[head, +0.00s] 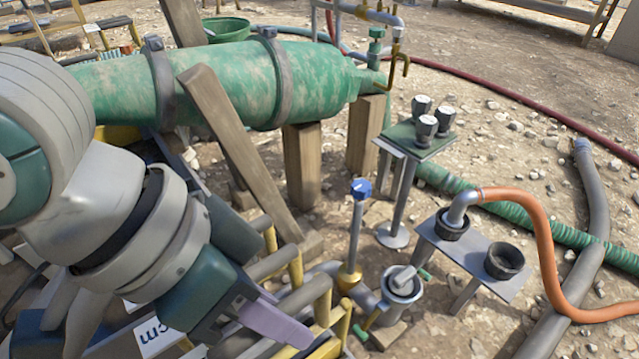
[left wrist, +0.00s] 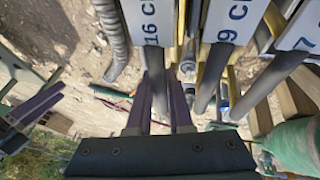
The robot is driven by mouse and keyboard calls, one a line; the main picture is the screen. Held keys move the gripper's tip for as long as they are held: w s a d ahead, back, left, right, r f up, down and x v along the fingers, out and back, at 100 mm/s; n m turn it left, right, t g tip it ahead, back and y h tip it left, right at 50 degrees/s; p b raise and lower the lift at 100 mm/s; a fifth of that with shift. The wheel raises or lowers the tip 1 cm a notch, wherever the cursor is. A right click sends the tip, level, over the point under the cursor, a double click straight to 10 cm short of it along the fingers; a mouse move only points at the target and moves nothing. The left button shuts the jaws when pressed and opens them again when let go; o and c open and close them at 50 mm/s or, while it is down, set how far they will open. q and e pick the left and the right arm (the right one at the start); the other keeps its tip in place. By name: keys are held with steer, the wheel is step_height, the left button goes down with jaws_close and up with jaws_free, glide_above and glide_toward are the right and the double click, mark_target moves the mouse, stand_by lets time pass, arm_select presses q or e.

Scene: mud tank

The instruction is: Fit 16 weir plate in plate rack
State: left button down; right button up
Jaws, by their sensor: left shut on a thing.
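My left gripper (left wrist: 163,105) has purple fingers, shut on the grey bar of the 16 weir plate. That plate's white face (left wrist: 150,18), marked "16 c", shows at the top of the left wrist view, with its lower part hidden. In the head view my left gripper (head: 275,322) is low, beside the plate rack (head: 321,308) of yellow posts and grey bars. A white face (head: 158,337) marked "cm" is partly hidden under my arm. I cannot tell whether the held plate is seated in a slot. My right gripper (left wrist: 38,104) is empty, with its purple fingers apart.
Plates marked "9 c" (left wrist: 228,20) and "7" (left wrist: 300,30) stand close to the held plate. A green tank (head: 225,85) on wooden posts is behind. A blue-capped pipe (head: 357,215), a grey stand with cups (head: 480,260) and an orange hose (head: 545,255) lie to the right.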

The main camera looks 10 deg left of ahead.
arm_select(q)
steer(key=shift+f, duration=0.4)
steer(key=c, duration=0.7)
jaws_free()
steer(key=shift+c, duration=0.2)
steer(key=p+v, duration=0.6)
steer(key=v, duration=0.4)
steer(key=shift+r, duration=0.1)
